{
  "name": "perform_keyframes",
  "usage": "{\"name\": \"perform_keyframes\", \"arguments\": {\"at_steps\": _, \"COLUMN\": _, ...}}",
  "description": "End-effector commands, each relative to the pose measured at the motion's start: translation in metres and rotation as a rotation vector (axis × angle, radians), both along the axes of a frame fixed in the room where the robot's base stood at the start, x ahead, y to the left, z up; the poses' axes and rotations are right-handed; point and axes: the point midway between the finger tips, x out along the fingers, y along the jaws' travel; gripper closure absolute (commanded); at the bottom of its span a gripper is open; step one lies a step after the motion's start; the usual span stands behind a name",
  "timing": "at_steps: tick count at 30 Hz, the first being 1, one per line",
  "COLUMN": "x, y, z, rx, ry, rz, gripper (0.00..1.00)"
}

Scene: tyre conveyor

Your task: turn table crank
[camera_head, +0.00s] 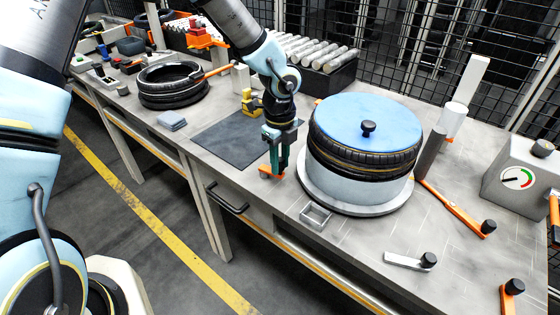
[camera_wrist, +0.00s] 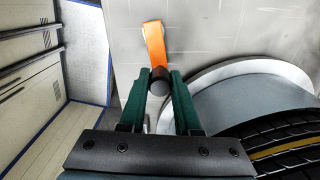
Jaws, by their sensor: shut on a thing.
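My gripper (camera_head: 276,160) is low at the left of the round turntable, near the front edge of the bench. In the wrist view its two green fingers (camera_wrist: 161,93) are shut on the dark knob (camera_wrist: 160,82) of an orange crank (camera_wrist: 154,42). The crank's orange arm runs up from the knob in that view. In the head view a small orange part of it (camera_head: 266,172) shows beside the fingertips; the rest is hidden. The turntable's pale base rim (camera_head: 368,209) carries a grey drum with a tyre (camera_head: 335,155) and a blue disc (camera_head: 345,112) on top.
A long orange lever (camera_head: 455,207), a short grey lever (camera_head: 404,261) and another black-knobbed orange lever (camera_head: 512,294) are at the right. A gauge box (camera_head: 513,182) stands behind. A small open tray (camera_head: 316,216) is close to my gripper. A dark mat (camera_head: 225,142) lies left.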

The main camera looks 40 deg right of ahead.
Motion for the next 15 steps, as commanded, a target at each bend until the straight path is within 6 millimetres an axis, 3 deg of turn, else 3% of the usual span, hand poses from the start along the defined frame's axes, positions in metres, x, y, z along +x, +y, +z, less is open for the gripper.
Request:
{"name": "perform_keyframes", "arguments": {"at_steps": 5, "x": 0.0000, "y": 0.0004, "z": 0.0001, "rx": 0.001, "ry": 0.000, "rz": 0.000, "gripper": 1.00}}
{"name": "perform_keyframes", "arguments": {"at_steps": 15, "x": 0.0001, "y": 0.0003, "z": 0.0000, "rx": 0.001, "ry": 0.000, "rz": 0.005, "gripper": 1.00}}
